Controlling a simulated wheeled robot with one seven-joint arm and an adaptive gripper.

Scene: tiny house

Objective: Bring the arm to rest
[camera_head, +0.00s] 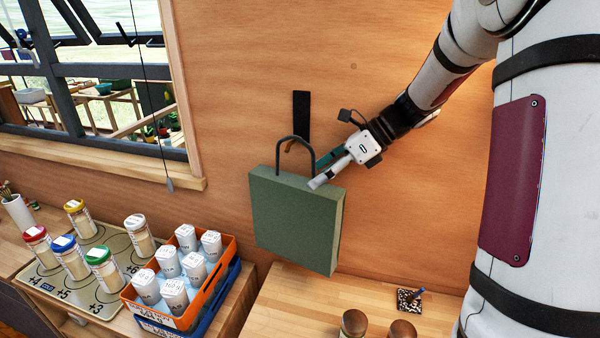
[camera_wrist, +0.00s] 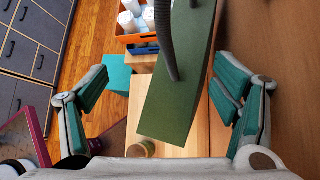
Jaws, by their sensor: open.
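My gripper (camera_head: 320,165) is open beside the dark handle loop of a green box-shaped bag (camera_head: 297,220). In the head view the bag is against the wooden wall, just under a black strip (camera_head: 301,112) with a small brown hook. The handle seems to hang at that hook, but I cannot tell for sure. In the wrist view the green bag (camera_wrist: 180,95) and its dark handle (camera_wrist: 165,40) lie between the two spread teal-padded fingers of my gripper (camera_wrist: 158,85). No finger visibly presses on the bag there.
Below is a wooden counter (camera_head: 275,310) with round-lidded jars (camera_head: 353,322) and a small dark patterned block (camera_head: 409,300). An orange crate (camera_head: 215,285) of white bottles stands at left, beside a mat (camera_head: 50,283) with several lidded jars. A window (camera_head: 95,85) is at upper left.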

